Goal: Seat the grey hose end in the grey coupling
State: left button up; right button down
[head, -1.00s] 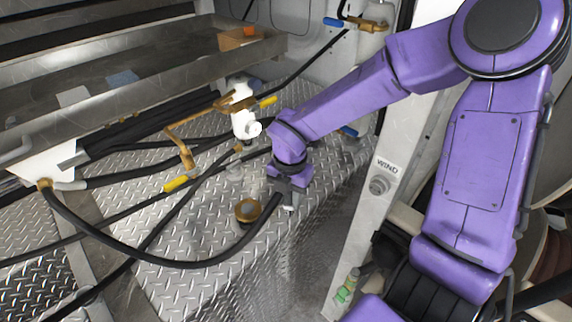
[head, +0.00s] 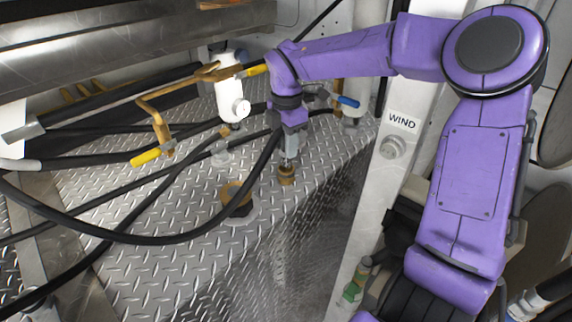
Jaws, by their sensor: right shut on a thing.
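My right gripper (head: 290,147) points down over the tread-plate deck, shut on the grey hose end (head: 289,161). The black hose (head: 262,165) drops from beside it and loops to the left. A brass ring (head: 286,174) shows at the lower tip; I cannot tell whether it belongs to the hose end or stands on the deck. A brass and black fitting (head: 236,199) sits on the deck to the left, apart from the gripper. My left gripper is out of view.
A white filter body (head: 231,100) with brass pipes and a yellow-handled valve (head: 146,157) stands left of the gripper. A blue-handled valve (head: 347,102) is behind it. A post marked WIND (head: 402,122) rises at the right. Several black hoses cross the deck; its front right is clear.

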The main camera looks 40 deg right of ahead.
jog(key=w+f, duration=0.1)
jog(key=f, duration=0.1)
jog(key=w+d+f+p, duration=0.1)
jog(key=f, duration=0.2)
jog(key=w+d+f+p, duration=0.1)
jog(key=f, duration=0.1)
jog(key=shift+d+f, duration=0.25)
jog(key=shift+f, duration=0.1)
jog(key=shift+w+d+f, duration=0.1)
jog(key=shift+f, duration=0.2)
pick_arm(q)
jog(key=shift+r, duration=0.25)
pick_arm(e)
jog(key=c, duration=0.8)
grip_release()
